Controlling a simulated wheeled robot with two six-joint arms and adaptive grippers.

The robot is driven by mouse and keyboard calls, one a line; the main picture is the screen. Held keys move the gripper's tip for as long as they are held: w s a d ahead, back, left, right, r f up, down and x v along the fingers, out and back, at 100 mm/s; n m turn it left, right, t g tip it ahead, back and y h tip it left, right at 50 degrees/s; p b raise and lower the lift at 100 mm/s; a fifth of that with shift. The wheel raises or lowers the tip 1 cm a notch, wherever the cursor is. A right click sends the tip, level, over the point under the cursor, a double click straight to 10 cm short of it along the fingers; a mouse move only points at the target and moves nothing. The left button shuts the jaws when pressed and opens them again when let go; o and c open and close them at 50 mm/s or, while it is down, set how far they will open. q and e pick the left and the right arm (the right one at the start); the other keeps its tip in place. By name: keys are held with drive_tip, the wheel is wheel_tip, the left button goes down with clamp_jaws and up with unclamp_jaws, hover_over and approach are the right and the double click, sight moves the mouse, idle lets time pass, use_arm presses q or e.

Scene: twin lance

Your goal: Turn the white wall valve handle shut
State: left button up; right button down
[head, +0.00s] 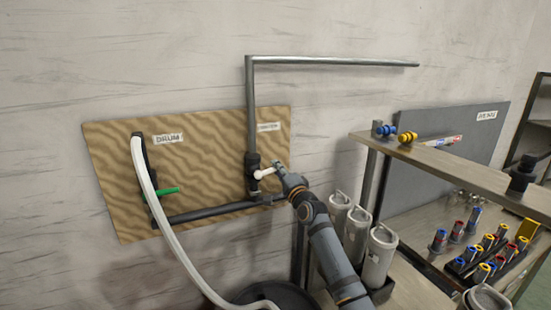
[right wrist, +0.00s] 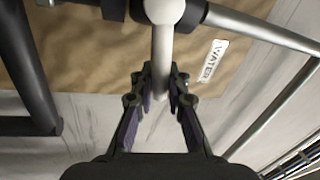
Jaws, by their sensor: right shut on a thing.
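The white valve handle (head: 265,174) sits on a dark valve body (head: 252,165) on the wooden wall board. It points to the right, roughly level, in the head view. My right gripper (head: 279,169) is at the handle's free end. In the right wrist view the handle (right wrist: 162,48) runs between the fingers of my right gripper (right wrist: 160,82), which is shut on it. A label reading WATER (right wrist: 212,61) is beside the handle on the board. My left gripper is not in view.
The wooden board (head: 205,145) also carries a green handle (head: 162,191) and a white hose (head: 160,210) under a DRUM label. A grey pipe (head: 250,100) rises from the water valve. Grey canisters (head: 378,258) and a shelf (head: 450,165) with coloured fittings stand to the right.

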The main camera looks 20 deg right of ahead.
drive_tip(key=shift+f+m+h+p, duration=0.3)
drive_tip(key=shift+f+m+p, duration=0.65)
drive_tip(key=shift+m, duration=0.45)
drive_tip(key=shift+f, duration=0.1)
drive_tip(key=c, duration=1.3)
unclamp_jaws()
drive_tip(key=shift+s, duration=0.1)
drive_tip(key=shift+d+r, duration=0.1)
drive_tip(key=shift+r, duration=0.15)
drive_tip(key=s, duration=0.4)
drive_tip(key=s+f, duration=0.1)
drive_tip(key=s, duration=0.2)
drive_tip(key=s+f, duration=0.1)
drive_tip(key=s, duration=0.3)
drive_tip(key=shift+s+d+f, duration=0.15)
drive_tip(key=shift+s, duration=0.2)
